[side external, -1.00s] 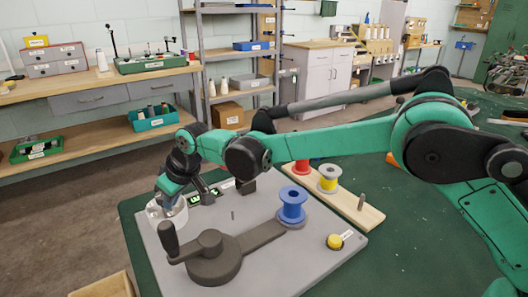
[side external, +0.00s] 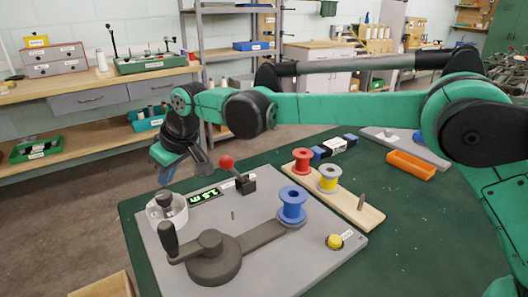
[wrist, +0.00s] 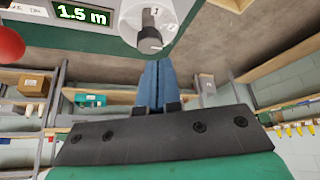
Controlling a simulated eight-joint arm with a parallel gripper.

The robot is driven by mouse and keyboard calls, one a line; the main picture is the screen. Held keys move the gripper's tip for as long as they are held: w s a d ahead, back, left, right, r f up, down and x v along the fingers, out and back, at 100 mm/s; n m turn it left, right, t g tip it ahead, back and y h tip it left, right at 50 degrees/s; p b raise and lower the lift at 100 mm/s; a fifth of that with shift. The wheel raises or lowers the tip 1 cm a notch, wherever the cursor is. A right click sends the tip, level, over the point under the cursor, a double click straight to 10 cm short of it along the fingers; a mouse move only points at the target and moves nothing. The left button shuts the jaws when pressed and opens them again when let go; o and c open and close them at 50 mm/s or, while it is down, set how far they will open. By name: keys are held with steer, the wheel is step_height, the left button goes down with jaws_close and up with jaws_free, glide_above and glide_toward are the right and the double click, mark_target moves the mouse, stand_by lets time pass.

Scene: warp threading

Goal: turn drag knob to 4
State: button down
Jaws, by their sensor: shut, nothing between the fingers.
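The drag knob (side external: 166,206) is a grey grip on a round white dial at the far left corner of the grey plate. It also shows in the wrist view (wrist: 150,36), top centre. The dial marks are too small to read surely, so I cannot tell its setting. My gripper (side external: 166,177) is above the dial and apart from the knob. Its blue fingers (wrist: 158,72) are shut together and empty in the wrist view, just below the knob there.
The plate also bears a dark crank (side external: 210,254), a blue spool (side external: 292,205) and a yellow button (side external: 335,241). Red and grey-yellow spools stand on a wooden board (side external: 350,201).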

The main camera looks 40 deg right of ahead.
mark_target(164, 199)
steer(key=shift+w+d+f, duration=0.25)
steer(key=shift+d+f, duration=0.1)
steer(key=shift+f, duration=0.65)
steer(key=shift+w+d+f, duration=0.3)
steer(key=shift+d+f, duration=0.1)
steer(key=shift+f, duration=0.6)
steer(key=shift+w+d+f, duration=0.25)
steer(key=shift+d+f, duration=0.1)
steer(key=shift+f, duration=0.65)
steer(key=shift+w+a, duration=0.15)
steer(key=shift+a, duration=0.1)
steer(key=shift+s+a, duration=0.4)
steer(key=shift+a, duration=0.05)
steer(key=shift+s+a, duration=0.15)
steer(key=shift+a, duration=0.25)
steer(key=shift+a, duration=0.15)
